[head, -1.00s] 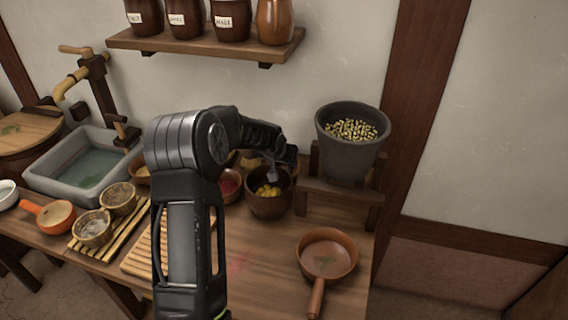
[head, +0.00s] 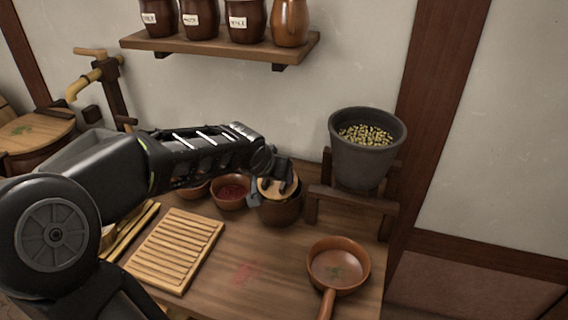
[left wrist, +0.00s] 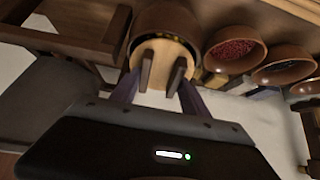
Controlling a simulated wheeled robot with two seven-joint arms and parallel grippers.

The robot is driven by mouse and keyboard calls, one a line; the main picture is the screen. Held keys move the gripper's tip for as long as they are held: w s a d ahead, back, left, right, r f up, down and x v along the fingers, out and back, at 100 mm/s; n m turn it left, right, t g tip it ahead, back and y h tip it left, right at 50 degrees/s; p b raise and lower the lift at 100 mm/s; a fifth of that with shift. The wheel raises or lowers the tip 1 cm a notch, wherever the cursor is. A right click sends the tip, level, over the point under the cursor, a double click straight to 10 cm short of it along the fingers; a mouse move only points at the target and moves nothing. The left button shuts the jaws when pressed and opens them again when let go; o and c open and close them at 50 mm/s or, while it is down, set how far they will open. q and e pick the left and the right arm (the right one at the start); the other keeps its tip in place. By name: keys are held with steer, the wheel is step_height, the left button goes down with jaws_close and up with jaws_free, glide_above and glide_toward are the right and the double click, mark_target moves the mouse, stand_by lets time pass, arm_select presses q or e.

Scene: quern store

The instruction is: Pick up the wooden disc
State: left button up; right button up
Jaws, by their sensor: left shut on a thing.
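The wooden disc (head: 268,187), pale and round, is at the mouth of a dark brown pot (head: 282,212) and covers most of its opening. Whether it rests on the rim or is just above it, I cannot tell. My left gripper (head: 287,183) reaches in from the left and is shut on the disc. In the left wrist view, the two fingers of my left gripper (left wrist: 162,72) stand against the pale disc (left wrist: 170,52), with the pot (left wrist: 172,20) around and behind it. The exact grip point is partly hidden. My right gripper is in neither view.
A grey stone vessel of yellow grains (head: 367,140) stands on a wooden stand just right of the pot. A bowl of red stuff (head: 231,192) is close left. A slatted board (head: 175,250) and a brown pan (head: 338,265) lie in front. A shelf with jars (head: 220,47) hangs above.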

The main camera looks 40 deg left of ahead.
arm_select(q)
steer(key=s+d+r+g+h+p, duration=0.1)
steer(key=s+d+r+g, duration=0.1)
steer(key=s, duration=0.5)
steer(key=shift+s+d+g+p, duration=0.2)
steer(key=shift+d+g+p, duration=0.15)
steer(key=shift+g, duration=0.35)
steer(key=shift+a, duration=0.15)
steer(key=shift+n, duration=0.3)
steer(key=w+a+p, duration=0.1)
steer(key=w+a+f+p, duration=0.1)
steer(key=w, duration=0.1)
steer(key=w+a+p, duration=0.1)
steer(key=w, duration=0.1)
steer(key=shift+f, duration=0.25)
steer(key=w, duration=0.1)
steer(key=w+r, duration=0.1)
steer(key=w, duration=0.2)
steer(key=shift+w+r+p, duration=0.25)
steer(key=shift+r+p, duration=0.1)
steer(key=shift+w+a+r, duration=0.1)
steer(key=shift+r, duration=0.1)
steer(key=shift+f, duration=0.1)
